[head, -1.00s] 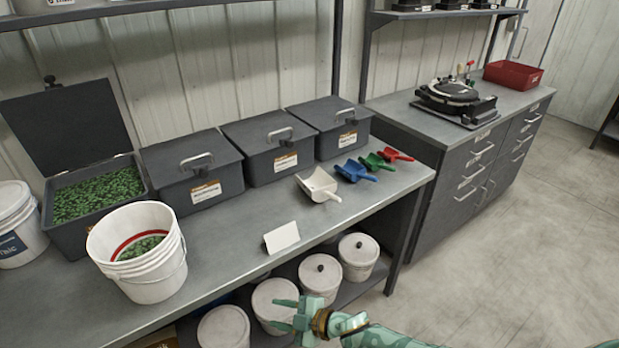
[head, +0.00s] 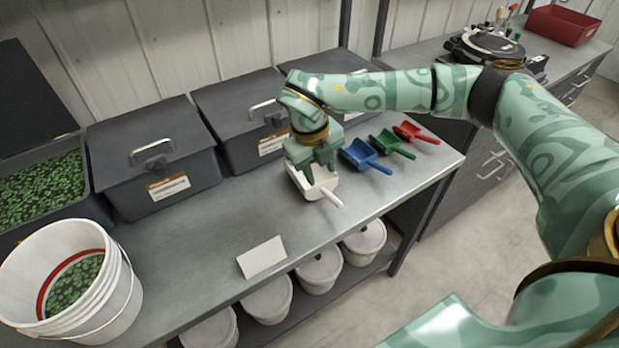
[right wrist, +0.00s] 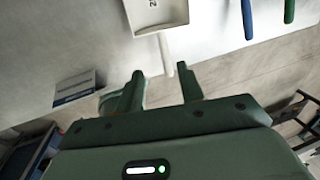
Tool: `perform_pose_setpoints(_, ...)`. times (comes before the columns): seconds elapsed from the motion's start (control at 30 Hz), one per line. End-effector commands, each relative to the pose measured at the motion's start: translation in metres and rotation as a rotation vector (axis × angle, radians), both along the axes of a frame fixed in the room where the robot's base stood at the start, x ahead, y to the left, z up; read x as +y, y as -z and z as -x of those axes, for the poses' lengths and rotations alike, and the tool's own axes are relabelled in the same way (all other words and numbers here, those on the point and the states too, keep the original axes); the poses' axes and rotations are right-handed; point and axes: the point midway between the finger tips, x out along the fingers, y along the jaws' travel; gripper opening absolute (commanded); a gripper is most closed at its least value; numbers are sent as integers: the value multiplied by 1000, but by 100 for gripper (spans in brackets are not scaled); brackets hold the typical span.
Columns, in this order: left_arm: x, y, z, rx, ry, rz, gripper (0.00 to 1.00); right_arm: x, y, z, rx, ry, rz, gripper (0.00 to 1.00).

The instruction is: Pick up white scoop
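The white scoop (head: 318,188) lies on the grey bench, its handle pointing toward the front right. My right gripper (head: 314,168) is above the scoop and hides part of its bowl in the head view. In the right wrist view, the scoop's bowl (right wrist: 155,14) is at the top edge. Its handle (right wrist: 166,52) points down toward the gap between the two spread fingers of my right gripper (right wrist: 163,82). The gripper is open, with nothing held between its fingers. My left gripper is not in view.
A blue scoop (head: 360,157), a green scoop (head: 389,143) and a red scoop (head: 414,132) lie close to the right. Dark lidded bins (head: 155,150) stand behind. A white card (head: 262,257) and a white bucket (head: 120,300) are to the left.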

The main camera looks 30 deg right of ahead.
Motion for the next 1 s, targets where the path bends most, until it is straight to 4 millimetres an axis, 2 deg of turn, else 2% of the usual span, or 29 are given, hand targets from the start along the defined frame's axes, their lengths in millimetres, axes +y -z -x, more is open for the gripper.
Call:
perform_pose_setpoints(0.03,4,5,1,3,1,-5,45,-3,17,0,5,3,0,38)
perform_pose_setpoints(0.2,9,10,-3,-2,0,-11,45,-9,47,0,3,2,-1,38)
perform_pose_setpoints(0.47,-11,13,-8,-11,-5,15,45,-13,64,0,1,0,-2,38)
perform_pose_setpoints(0.7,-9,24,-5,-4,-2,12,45,-23,102,1,3,1,-2,38)
perform_pose_setpoints(0.97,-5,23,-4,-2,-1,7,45,-24,105,1,-1,0,-2,38)
perform_pose_setpoints(1.0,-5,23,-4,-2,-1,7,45,-24,105,1,-1,0,-2,27)
